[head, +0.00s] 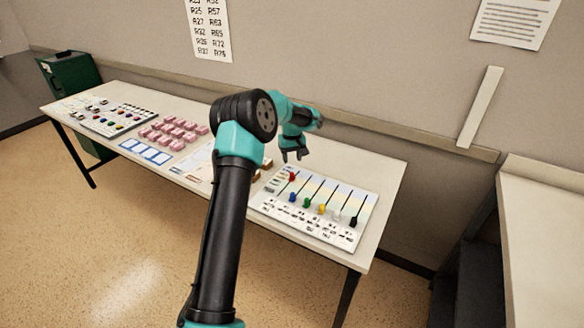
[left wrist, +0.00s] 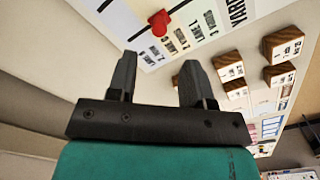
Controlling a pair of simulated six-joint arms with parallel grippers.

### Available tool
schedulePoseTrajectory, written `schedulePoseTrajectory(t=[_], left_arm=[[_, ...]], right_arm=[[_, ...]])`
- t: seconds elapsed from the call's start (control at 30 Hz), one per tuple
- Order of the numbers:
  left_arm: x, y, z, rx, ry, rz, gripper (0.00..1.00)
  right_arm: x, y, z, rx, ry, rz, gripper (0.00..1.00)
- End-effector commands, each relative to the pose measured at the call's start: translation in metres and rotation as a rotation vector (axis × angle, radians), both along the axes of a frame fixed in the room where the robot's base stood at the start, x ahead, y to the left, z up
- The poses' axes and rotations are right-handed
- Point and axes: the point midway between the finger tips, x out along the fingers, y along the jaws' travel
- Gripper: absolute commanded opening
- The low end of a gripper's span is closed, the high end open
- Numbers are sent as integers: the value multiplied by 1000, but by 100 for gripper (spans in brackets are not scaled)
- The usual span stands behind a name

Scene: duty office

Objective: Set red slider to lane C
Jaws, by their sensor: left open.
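The slider board (head: 318,240) lies on the right part of the table. Its red slider (head: 291,176) is on the leftmost track, farther up toward the wall than the other sliders. The red knob also shows at the top of the left wrist view (left wrist: 160,22), on a dark track line beside printed lane labels too small to read surely. My left gripper (head: 292,156) is open and empty, above the table just behind the red slider and apart from it. Its two fingers (left wrist: 158,72) point toward the knob in the left wrist view. My right gripper is not seen.
Blue (head: 292,197), green (head: 307,203), yellow (head: 322,208), white and black (head: 353,222) sliders sit lower on the tracks. Wooden blocks (left wrist: 284,47) stand beside the board. Pink blocks (head: 172,130) and another panel (head: 118,120) lie farther left. The wall is close behind.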

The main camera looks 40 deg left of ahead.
Motion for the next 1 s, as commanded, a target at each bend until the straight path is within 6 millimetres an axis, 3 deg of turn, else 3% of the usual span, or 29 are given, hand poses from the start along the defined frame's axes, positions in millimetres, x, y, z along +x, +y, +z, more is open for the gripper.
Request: schedulePoseTrajectory(t=[0.2,0.43,0.6,1.0], left_arm=[[1,0,44,2,-4,-1,47],[1,0,78,1,-2,0,47],[0,0,87,0,-1,-1,47],[0,0,87,1,-1,-1,47]], right_arm=[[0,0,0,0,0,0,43],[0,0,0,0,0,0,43],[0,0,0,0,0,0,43],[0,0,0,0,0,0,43]])
